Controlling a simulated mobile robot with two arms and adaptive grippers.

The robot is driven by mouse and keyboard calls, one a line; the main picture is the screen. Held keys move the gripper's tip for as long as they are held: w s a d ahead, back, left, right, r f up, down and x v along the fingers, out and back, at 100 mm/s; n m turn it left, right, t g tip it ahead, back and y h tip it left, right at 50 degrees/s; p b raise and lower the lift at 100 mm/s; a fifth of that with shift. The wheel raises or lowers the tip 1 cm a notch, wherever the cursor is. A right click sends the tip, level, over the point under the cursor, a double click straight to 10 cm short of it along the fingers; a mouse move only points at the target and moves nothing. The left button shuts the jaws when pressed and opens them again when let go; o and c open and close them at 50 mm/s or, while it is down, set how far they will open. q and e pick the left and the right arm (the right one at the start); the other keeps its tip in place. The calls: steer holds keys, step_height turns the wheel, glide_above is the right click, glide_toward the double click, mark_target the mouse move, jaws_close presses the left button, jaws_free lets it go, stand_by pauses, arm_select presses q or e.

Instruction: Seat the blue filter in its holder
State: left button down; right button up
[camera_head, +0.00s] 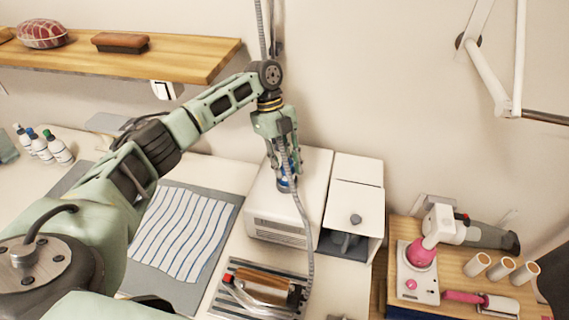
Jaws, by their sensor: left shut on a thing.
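My left gripper (284,160) reaches down from the raised left arm and is shut on the blue filter (286,184). Only a small blue part of the filter shows below and between the fingers. The filter is upright over the top of a white boxy machine (312,172). I cannot tell whether it touches the machine. No separate holder can be made out; the gripper and the grey hose (304,228) cover that spot. My right gripper is not in view.
A white unit with a dark knob (357,190) stands right of the machine. A striped cloth (185,232) lies to the left. A wooden-handled tool (265,285) lies on a ribbed tray in front. A wooden shelf (190,62) overhangs at upper left.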

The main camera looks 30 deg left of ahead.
arm_select(q)
steer(key=shift+f+b, duration=0.3)
steer(key=shift+f, duration=0.2)
stand_by(0.6)
steer(key=c, duration=1.7)
jaws_free()
steer(key=shift+o, duration=0.2)
steer(key=shift+r, duration=0.1)
steer(key=v, duration=1)
steer(key=shift+a+r+p, duration=0.25)
steer(key=shift+r+p, duration=0.05)
steer(key=shift+r, duration=0.05)
steer(key=shift+w, duration=0.1)
